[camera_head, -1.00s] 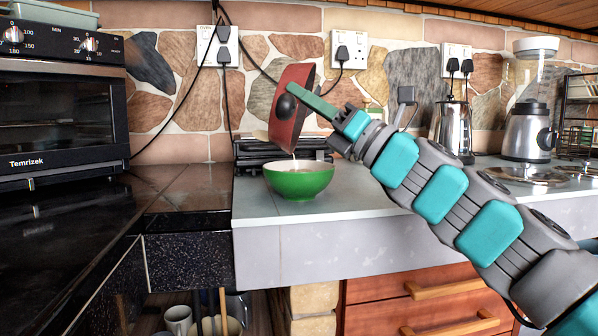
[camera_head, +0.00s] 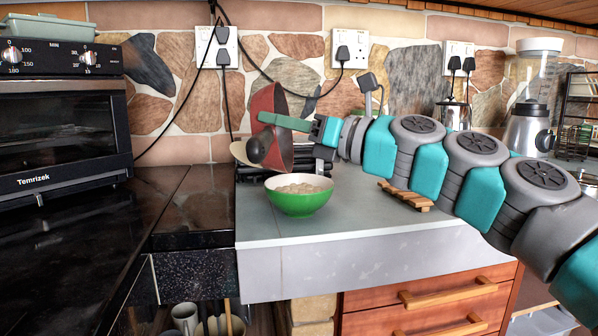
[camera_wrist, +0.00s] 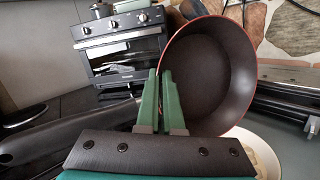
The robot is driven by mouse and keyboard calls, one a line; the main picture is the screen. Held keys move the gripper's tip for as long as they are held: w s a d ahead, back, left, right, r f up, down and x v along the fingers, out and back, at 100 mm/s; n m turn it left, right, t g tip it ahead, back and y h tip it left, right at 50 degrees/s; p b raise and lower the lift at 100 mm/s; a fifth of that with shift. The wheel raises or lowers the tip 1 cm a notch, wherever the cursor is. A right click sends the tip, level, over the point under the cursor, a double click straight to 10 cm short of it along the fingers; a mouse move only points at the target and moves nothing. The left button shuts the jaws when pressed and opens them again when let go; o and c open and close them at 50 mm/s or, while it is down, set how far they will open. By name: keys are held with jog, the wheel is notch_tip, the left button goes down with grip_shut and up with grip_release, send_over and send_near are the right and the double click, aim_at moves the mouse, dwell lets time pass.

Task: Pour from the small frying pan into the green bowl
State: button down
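The small frying pan (camera_head: 273,105) is red outside and dark inside. It is tipped on its side behind and left of the green bowl, above the counter. Its dark handle (camera_head: 257,149) points towards the head camera. My gripper (camera_head: 268,118) is shut on the pan near its handle. The wrist view shows the green fingers against the pan (camera_wrist: 215,75), whose visible inside looks bare. The green bowl (camera_head: 296,203) stands upright on the counter, with pale lumpy contents up near its rim. No stream is seen between pan and bowl. The exact grip spot is partly hidden.
A black toaster oven (camera_head: 60,130) stands left. A dark appliance (camera_head: 305,160) and a cream round thing (camera_head: 240,152) are behind the bowl. A wooden trivet (camera_head: 405,196) lies under my arm; a blender (camera_head: 530,100) stands far right. The counter front is clear.

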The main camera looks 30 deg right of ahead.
jog(key=shift+w+a, duration=0.1)
jog(key=shift+w+a+r+g+p, duration=0.3)
jog(key=shift+a+g+p, duration=0.1)
jog(key=shift+p, duration=0.6)
jog(key=shift+w+a+f+n+g+h, duration=0.75)
jog(key=shift+w+a+f+g+h, duration=1)
jog(key=shift+a, duration=0.55)
jog(key=shift+w+a+f+n+g+h, duration=0.7)
jog(key=shift+w+a+f+g+h, duration=1.05)
jog(key=shift+a, duration=0.6)
jog(key=shift+w+a+f+n+g+h, duration=0.75)
jog(key=shift+w+a+f+g+h, duration=0.65)
jog(key=shift+a+f+h, duration=0.75)
jog(key=shift+s+a+r+y, duration=0.1)
jog(key=shift+a+y, duration=0.1)
jog(key=shift+y, duration=0.05)
